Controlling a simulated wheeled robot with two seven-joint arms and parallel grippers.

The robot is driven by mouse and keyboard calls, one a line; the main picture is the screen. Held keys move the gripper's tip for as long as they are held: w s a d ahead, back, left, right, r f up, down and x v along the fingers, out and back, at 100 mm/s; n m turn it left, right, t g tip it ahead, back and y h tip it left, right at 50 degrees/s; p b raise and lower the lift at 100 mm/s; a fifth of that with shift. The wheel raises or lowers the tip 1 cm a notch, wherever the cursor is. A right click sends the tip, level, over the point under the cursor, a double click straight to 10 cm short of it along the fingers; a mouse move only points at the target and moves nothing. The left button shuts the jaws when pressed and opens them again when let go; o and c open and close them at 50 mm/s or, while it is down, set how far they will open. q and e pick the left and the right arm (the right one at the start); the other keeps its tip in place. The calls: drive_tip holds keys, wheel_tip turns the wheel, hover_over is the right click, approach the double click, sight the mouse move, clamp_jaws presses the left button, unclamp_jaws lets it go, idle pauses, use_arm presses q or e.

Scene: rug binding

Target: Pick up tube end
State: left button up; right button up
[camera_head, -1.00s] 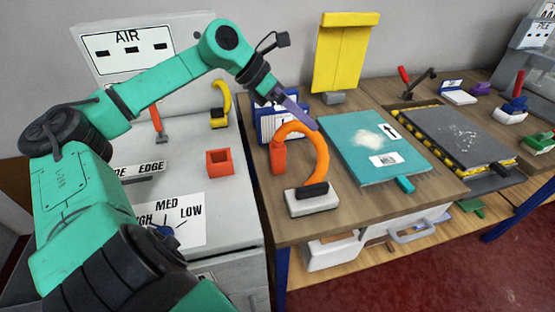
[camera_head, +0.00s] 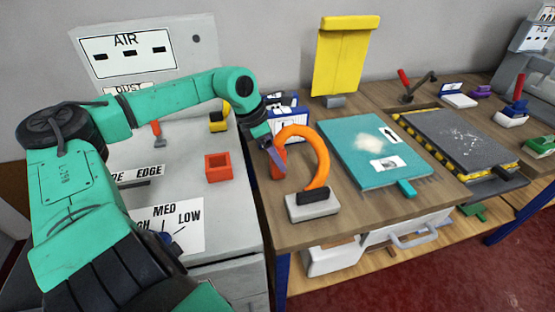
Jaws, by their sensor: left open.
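An orange curved tube (camera_head: 321,160) arches up from a white and black base (camera_head: 312,207) near the left edge of the wooden table. Its free end, a thicker red-orange piece (camera_head: 279,166), hangs down on the left side of the arch. My left gripper (camera_head: 277,158) points down at this tube end, its purple-grey finger overlapping the end in the picture. I cannot tell whether it touches. The gripper is open, with its far finger hard to make out. My right gripper is not in view.
A teal board (camera_head: 375,155) lies right of the tube. A dark mat with yellow-striped edges (camera_head: 455,140) is farther right. A blue and white box (camera_head: 289,122) stands behind the tube end. A red-orange open box (camera_head: 218,167) sits on the grey machine at left.

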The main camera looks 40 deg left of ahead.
use_arm(q)
drive_tip(key=shift+w+d+f, duration=0.15)
drive_tip(key=shift+f, duration=0.3)
drive_tip(key=c, duration=1.3)
clamp_jaws()
drive_tip(key=shift+r, duration=0.15)
